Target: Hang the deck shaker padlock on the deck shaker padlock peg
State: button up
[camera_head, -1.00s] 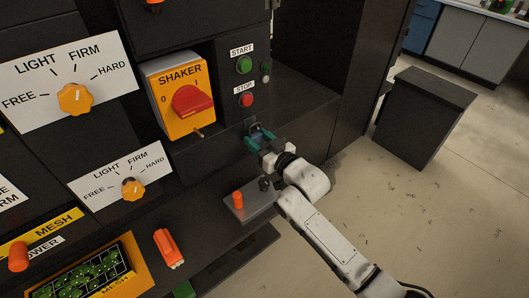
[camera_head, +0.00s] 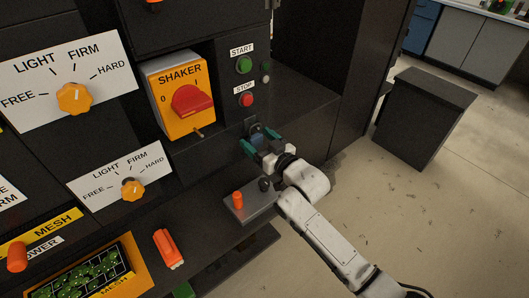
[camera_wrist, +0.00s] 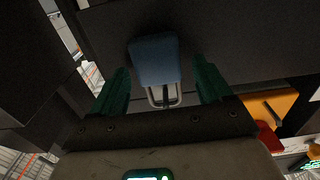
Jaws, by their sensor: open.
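The blue padlock (camera_wrist: 155,60) shows between my open fingers in the wrist view, with its pale metal shackle toward the bottom of that picture. A dark bar, probably the peg (camera_wrist: 168,97), shows within the shackle; I cannot tell for certain whether it passes through. In the head view the padlock (camera_head: 258,139) is a small blue patch against the dark cabinet, below the stop button. My gripper (camera_head: 261,140) has green fingers, one on each side of the padlock. In the wrist view, gaps show between the padlock and both fingers of my gripper (camera_wrist: 160,85).
The orange shaker switch (camera_head: 182,95) with its red knob is left of my gripper. The start button (camera_head: 244,65) and stop button (camera_head: 246,100) are above it. A grey plate (camera_head: 250,205) with an orange peg lies on the ledge below. Open floor is at right.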

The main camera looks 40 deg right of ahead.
aim_at(258, 139)
jog(key=shift+s+d, duration=0.15)
jog(key=shift+s, duration=2.05)
jog(key=s+b, duration=0.1)
jog(key=s, duration=0.5)
jog(key=shift+s+b, duration=0.2)
jog(key=shift+b, duration=0.2)
jog(key=s+a+f+g+h, duration=0.1)
jog(key=s+a+f+g, duration=0.1)
jog(key=s+f+g, duration=0.75)
jog(key=s+a+f+g, duration=0.3)
jog(key=s, duration=0.6)
jog(key=s+a+f+g, duration=0.2)
jog(key=s+a+g, duration=0.1)
jog(key=s, duration=0.6)
jog(key=shift+a+f+g+y, duration=0.25)
jog(key=shift+f+g+y, duration=0.15)
jog(key=shift+g, duration=0.35)
